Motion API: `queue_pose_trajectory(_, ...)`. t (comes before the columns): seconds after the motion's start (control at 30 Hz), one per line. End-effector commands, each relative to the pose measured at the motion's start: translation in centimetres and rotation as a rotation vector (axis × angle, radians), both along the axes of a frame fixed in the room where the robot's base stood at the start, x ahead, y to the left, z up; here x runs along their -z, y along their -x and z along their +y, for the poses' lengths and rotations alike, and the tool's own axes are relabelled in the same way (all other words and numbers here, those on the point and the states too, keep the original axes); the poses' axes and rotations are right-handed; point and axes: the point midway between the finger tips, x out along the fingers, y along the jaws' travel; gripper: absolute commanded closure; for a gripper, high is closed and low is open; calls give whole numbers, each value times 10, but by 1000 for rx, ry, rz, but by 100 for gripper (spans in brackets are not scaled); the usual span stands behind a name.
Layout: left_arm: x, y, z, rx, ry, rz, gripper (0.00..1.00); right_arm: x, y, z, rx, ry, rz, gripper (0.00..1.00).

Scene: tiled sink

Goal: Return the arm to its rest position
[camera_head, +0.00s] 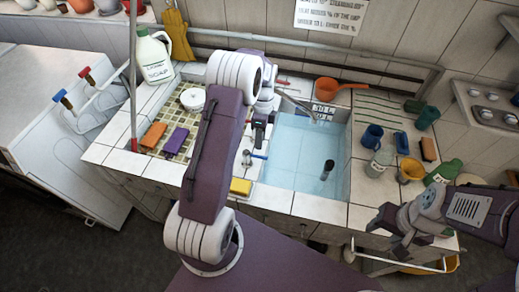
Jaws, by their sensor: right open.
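My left arm reaches up over the counter and bends down at the wrist, left of the blue water-filled sink basin (300,150). My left gripper (258,136) is small and dark here, beside the tap fittings at the basin's left edge. Its fingers are too small and overlapped to read, and I see no object clearly held. My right arm comes in from the right edge. My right gripper (388,230) is open, with no object visible between its fingers, over the counter's front right edge.
Right of the basin stand blue mugs (372,136), an amber cup (411,170) and green bottles. An orange ladle (328,88) lies behind the basin. Left are a soap jug (154,60), an orange sponge (153,135) and a purple sponge (176,140). A yellow sponge (240,187) lies in front.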

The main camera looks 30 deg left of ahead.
Motion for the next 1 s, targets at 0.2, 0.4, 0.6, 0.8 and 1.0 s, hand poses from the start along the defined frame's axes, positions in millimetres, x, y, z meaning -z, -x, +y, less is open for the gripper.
queue_pose_trajectory(0.2,-24,-5,0,0,-1,0,66,4,0,0,0,0,0,51)
queue_pose_trajectory(0.4,-26,-5,0,0,-1,0,66,3,0,0,0,0,0,51)
queue_pose_trajectory(0.6,-26,-5,0,0,-1,1,66,3,0,0,0,0,0,51)
queue_pose_trajectory(0.8,-43,-14,-9,27,-8,-41,66,3,0,0,0,0,0,51)
queue_pose_trajectory(1.0,-100,26,-53,71,-21,-115,66,3,0,0,0,0,0,51)
